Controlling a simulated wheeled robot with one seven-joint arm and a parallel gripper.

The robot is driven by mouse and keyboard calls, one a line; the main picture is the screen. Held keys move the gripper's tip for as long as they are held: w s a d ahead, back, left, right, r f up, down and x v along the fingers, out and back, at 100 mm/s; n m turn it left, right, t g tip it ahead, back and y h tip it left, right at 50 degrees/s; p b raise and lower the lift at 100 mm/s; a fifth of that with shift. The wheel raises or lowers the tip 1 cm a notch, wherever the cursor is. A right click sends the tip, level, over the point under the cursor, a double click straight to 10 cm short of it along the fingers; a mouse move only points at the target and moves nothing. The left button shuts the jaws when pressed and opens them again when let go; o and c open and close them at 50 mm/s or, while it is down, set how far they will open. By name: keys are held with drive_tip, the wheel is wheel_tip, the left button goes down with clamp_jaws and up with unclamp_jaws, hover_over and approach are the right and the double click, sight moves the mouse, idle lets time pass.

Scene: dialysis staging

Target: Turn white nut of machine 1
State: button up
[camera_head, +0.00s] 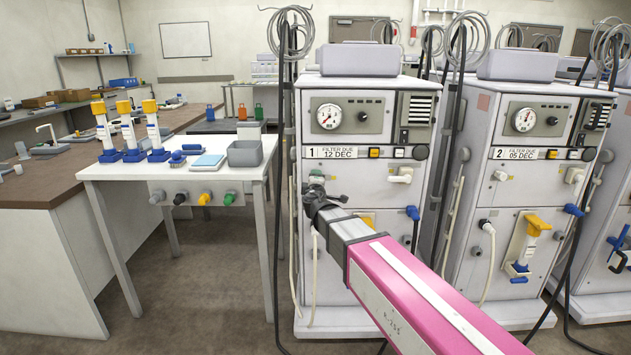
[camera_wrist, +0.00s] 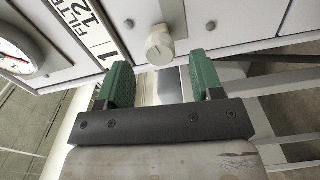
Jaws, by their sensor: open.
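Machine 1 (camera_head: 357,107) is a white cabinet with a gauge and a label reading 1, FILTER DUE 12 DEC. Its white nut (camera_head: 316,178) is on the front panel, below the left end of the label. In the wrist view the white nut (camera_wrist: 159,46) is a short cylinder with a ridge across its face. My gripper (camera_head: 318,192) is close in front of the panel in the head view. In the wrist view my gripper (camera_wrist: 162,80) has its green-padded fingers apart. The nut lies just beyond the fingertips, near the middle of the gap, with nothing gripped.
Machine 2 (camera_head: 525,117) stands close on the right. A white fitting (camera_head: 400,176) sticks out on the right of machine 1's panel. A white table (camera_head: 200,172) with bottles and a grey bin (camera_head: 245,153) stands to the left. Dark hoses hang between the machines.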

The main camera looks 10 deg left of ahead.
drive_tip(key=v, duration=0.8)
drive_tip(key=shift+d, duration=0.15)
